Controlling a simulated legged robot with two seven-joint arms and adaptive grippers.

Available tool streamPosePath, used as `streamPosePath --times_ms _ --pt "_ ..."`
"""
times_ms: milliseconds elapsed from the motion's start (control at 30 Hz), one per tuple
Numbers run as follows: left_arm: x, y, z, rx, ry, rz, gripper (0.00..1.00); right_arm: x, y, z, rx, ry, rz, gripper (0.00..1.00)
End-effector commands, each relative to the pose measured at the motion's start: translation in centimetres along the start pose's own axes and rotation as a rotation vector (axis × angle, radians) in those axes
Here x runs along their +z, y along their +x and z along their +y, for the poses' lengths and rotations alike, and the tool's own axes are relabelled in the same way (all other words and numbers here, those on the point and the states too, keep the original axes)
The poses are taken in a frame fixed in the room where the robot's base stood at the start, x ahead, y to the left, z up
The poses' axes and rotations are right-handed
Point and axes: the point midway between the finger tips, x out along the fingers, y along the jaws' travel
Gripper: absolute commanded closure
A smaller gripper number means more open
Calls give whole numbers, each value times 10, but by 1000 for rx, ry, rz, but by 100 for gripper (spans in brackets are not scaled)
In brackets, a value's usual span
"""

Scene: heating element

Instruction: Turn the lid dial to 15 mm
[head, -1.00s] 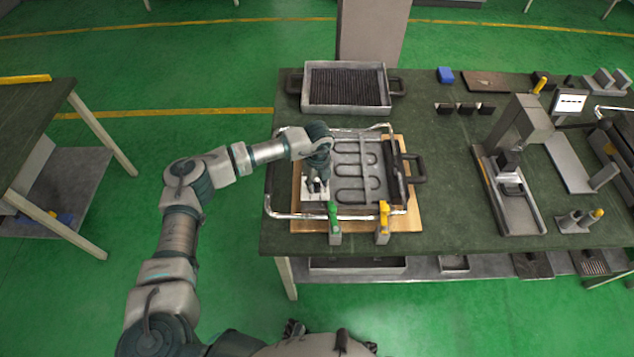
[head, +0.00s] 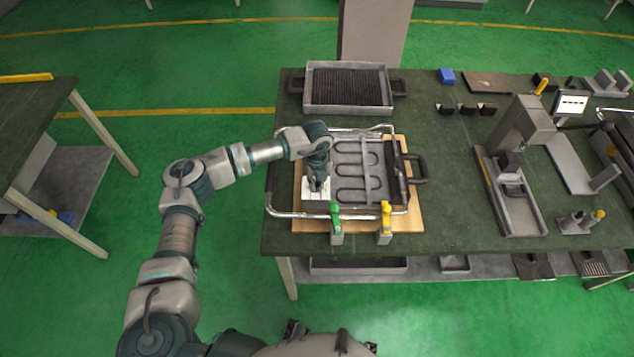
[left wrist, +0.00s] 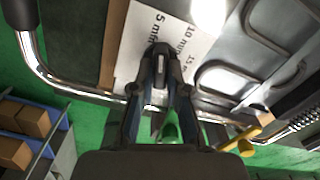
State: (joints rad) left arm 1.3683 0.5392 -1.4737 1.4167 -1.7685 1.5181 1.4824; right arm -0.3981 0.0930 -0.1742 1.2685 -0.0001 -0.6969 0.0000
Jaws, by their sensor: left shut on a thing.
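The white label plate (head: 311,194) lies at the left end of the heating-element fixture. In the left wrist view, the label (left wrist: 140,42) reads 5 mm, 10 mm and 15 mm, fanned from left to right. My left gripper (head: 318,184) points down over this plate. In the left wrist view my gripper (left wrist: 161,62) has its fingers together on the small dial (left wrist: 162,64), which they mostly hide. The dial sits close to the 5 mm and 10 mm marks; its exact setting is not clear. The lid or plate with the looped heating element (head: 352,170) is right of my gripper.
A bent metal tube frame (head: 280,215) surrounds the fixture on a wooden board (head: 412,225). A green-handled clamp (head: 336,225) and a yellow-handled clamp (head: 385,222) stand at the front edge. A black-finned tray (head: 347,87) lies behind. A press-like device (head: 520,130) stands right.

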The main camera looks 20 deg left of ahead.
Motion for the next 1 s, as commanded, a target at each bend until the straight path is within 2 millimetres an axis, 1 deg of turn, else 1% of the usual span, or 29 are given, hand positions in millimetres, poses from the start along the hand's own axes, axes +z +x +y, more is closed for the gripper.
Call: streamPosePath --times_ms 367,867,1000 --pt "0 -1 -2 -8 351 -2 100 -9 -3 2 3 4 9 100" --pt "0 -1 -1 -9 827 -4 100 -19 -15 2 2 6 3 100" --pt "0 0 -1 -9 960 -4 100 -31 -24 3 2 7 19 100"
